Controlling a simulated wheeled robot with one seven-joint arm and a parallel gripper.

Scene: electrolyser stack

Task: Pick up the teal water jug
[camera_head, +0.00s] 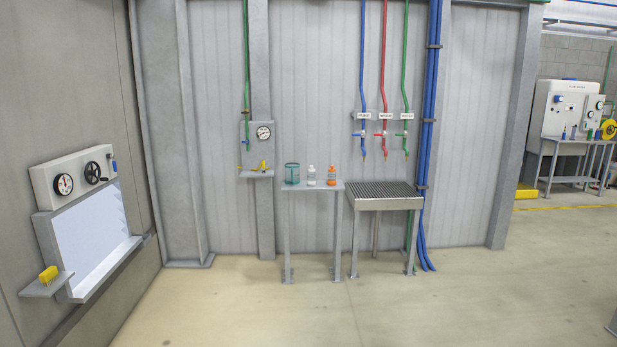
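The teal water jug (292,173) stands upright at the left end of a small grey table (313,187) against the far wall. It looks like a translucent teal cylinder. A white bottle (311,175) stands to its right, with a small gap between them. An orange bottle (332,176) stands further right on the same table. My gripper is not in view, and nothing is touching the jug.
A grated metal stand (385,197) adjoins the table on the right, below blue, red and green taps. A gauge panel (258,134) with a small shelf is on the column at left. A wall unit (90,225) projects at far left. The floor (270,305) in front is clear.

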